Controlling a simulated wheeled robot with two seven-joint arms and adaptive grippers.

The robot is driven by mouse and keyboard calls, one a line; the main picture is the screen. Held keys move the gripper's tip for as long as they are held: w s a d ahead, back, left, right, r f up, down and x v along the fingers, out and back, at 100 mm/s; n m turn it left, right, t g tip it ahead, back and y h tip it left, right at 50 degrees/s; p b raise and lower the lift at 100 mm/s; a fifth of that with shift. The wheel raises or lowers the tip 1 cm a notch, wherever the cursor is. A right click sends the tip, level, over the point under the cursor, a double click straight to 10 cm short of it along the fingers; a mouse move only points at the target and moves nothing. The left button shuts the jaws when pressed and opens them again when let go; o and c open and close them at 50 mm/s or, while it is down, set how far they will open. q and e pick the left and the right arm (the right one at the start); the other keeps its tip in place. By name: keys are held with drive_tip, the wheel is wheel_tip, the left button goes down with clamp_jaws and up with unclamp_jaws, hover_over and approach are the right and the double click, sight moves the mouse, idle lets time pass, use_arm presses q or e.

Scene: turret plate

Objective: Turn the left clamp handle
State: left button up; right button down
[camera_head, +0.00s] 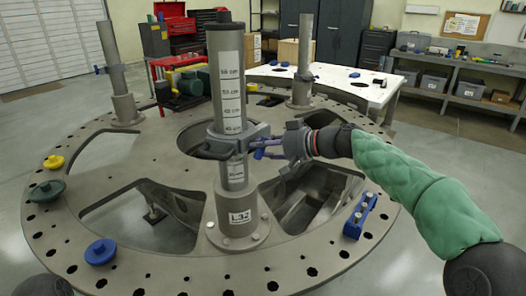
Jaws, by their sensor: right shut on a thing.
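A grey clamp (240,132) sits around the tall front post (228,75), which is marked with a centimetre scale and stands upright on the round turret plate (120,172). A dark loop-shaped part (212,151) of the clamp sticks out on the left. A blue clamp handle (264,148) reaches out from the clamp's right side. My right gripper (286,148) comes in from the right and is shut on this handle; the exact finger contact is small and partly hidden. My left gripper is not in view.
Two more posts with clamps stand at the back left (113,70) and back right (302,60). Yellow (54,162), green (47,189) and blue (100,252) knobs sit on the plate's left rim. A blue block (360,215) lies at right. The plate has large openings.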

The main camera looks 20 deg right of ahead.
drive_tip(key=m+y+b, duration=0.1)
drive_tip(key=m+y, duration=0.1)
drive_tip(key=m, duration=0.2)
drive_tip(key=shift+f+b, duration=0.2)
drive_tip(key=shift+b, duration=0.15)
drive_tip(key=m+y+b, duration=0.1)
drive_tip(key=m+y, duration=0.1)
drive_tip(key=m, duration=0.2)
drive_tip(key=shift+m+t, duration=0.3)
drive_tip(key=shift+m, duration=0.1)
drive_tip(key=c, duration=1)
unclamp_jaws()
drive_tip(key=shift+f, duration=0.1)
drive_tip(key=v, duration=1.2)
